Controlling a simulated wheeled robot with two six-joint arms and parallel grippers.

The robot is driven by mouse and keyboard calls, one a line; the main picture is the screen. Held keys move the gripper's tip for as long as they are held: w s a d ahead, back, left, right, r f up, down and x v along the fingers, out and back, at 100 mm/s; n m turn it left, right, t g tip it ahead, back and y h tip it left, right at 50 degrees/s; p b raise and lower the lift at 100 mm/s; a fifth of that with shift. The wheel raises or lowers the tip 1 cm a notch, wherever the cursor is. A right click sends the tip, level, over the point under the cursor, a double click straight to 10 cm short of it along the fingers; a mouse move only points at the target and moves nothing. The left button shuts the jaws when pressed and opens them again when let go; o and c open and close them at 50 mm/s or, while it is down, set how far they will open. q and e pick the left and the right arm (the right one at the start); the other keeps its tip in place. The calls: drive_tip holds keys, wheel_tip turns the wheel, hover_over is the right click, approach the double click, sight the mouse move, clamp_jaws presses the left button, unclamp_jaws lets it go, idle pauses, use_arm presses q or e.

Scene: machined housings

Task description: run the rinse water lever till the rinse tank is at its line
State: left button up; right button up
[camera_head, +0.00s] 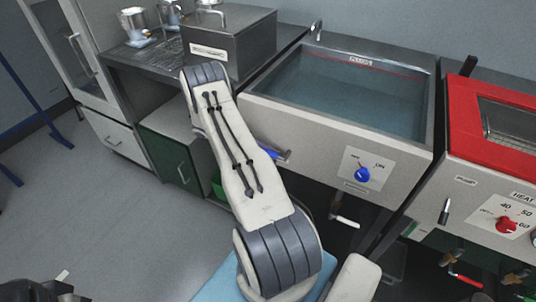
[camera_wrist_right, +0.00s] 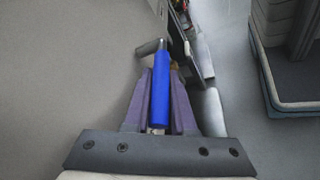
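The rinse tank (camera_head: 345,92) holds water, with the surface a little below the red line along its far wall. The blue rinse water lever (camera_head: 283,155) sticks out at the tank front's left, partly hidden by my right arm. My right gripper (camera_head: 272,153) is at this lever, mostly hidden behind my arm. In the right wrist view the lever's blue handle (camera_wrist_right: 161,90) lies lengthwise between the purple fingers of the right gripper (camera_wrist_right: 161,88), which close on both sides. Part of my left gripper (camera_head: 45,292) shows at the bottom left corner; its fingers are unclear.
A blue knob (camera_head: 362,174) marked ON sits on the tank's front. A red-rimmed heated tank (camera_head: 490,95) with a red knob (camera_head: 506,225) stands at the right. The floor at left is clear.

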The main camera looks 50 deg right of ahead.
drive_tip(key=shift+o, duration=0.3)
drive_tip(key=shift+s+f, duration=0.1)
drive_tip(key=shift+w+a, duration=0.1)
drive_tip(key=shift+w, duration=0.25)
drive_tip(key=b+v, duration=0.1)
drive_tip(key=v, duration=0.9)
drive_tip(key=shift+a, duration=0.1)
